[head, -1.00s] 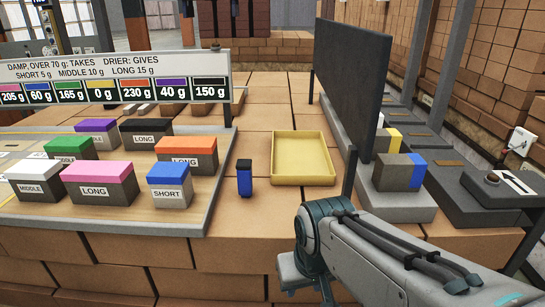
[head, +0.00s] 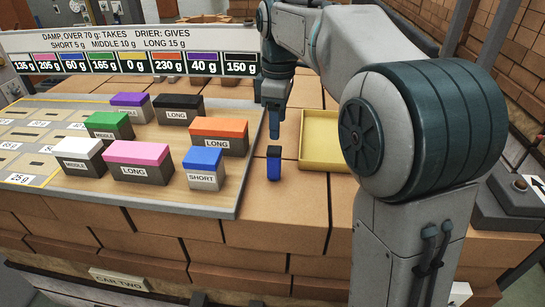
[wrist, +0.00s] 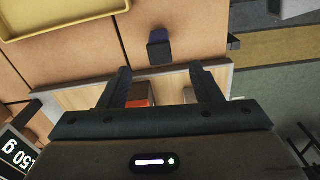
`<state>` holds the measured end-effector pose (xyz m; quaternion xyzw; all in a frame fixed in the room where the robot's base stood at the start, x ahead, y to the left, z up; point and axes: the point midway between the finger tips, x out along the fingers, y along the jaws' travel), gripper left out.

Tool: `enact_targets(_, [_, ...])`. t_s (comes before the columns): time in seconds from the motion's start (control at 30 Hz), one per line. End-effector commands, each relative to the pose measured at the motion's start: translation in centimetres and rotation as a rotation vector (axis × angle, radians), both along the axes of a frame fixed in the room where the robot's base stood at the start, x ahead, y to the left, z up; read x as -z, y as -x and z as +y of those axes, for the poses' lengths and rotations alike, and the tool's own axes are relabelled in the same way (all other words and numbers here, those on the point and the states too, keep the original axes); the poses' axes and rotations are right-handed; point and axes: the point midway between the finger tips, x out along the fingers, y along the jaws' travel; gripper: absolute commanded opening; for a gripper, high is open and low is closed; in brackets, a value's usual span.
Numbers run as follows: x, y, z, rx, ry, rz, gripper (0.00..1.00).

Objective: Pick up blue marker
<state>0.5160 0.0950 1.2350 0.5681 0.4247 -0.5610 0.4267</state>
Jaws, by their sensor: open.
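The blue marker (head: 274,168) is a small blue block shape with a black top. It stands upright on the brick surface, between the board of labelled blocks and the yellow tray. My gripper (head: 275,136) points down above and slightly behind it in the head view, apart from it. In the wrist view my gripper (wrist: 162,72) is open with nothing between its fingers. A dark, bluish small object (wrist: 160,48), which looks like the marker, shows just beyond the fingertips.
A wooden board (head: 225,208) at the left holds several labelled coloured blocks; the blue SHORT block (head: 203,162) is near the marker. A yellow tray (head: 318,164) is close at its right, partly hidden by my arm. A sign (head: 140,55) stands behind.

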Motion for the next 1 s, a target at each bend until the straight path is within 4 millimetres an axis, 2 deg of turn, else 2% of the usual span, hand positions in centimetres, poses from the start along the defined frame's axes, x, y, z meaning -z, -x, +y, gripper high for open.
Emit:
enact_targets(0.17, [-0.2, -1.0, 0.9, -0.083, 0.005, 0.012, 0.58])
enact_targets(0.53, [6.4, -1.0, 1.0, -0.088, 0.005, 0.014, 0.58])
enact_targets(0.83, [8.7, -0.8, 1.0, -0.087, 0.005, 0.013, 0.58])
enact_targets(1.0, [11.1, -0.3, 0.8, -0.086, 0.006, 0.015, 0.58])
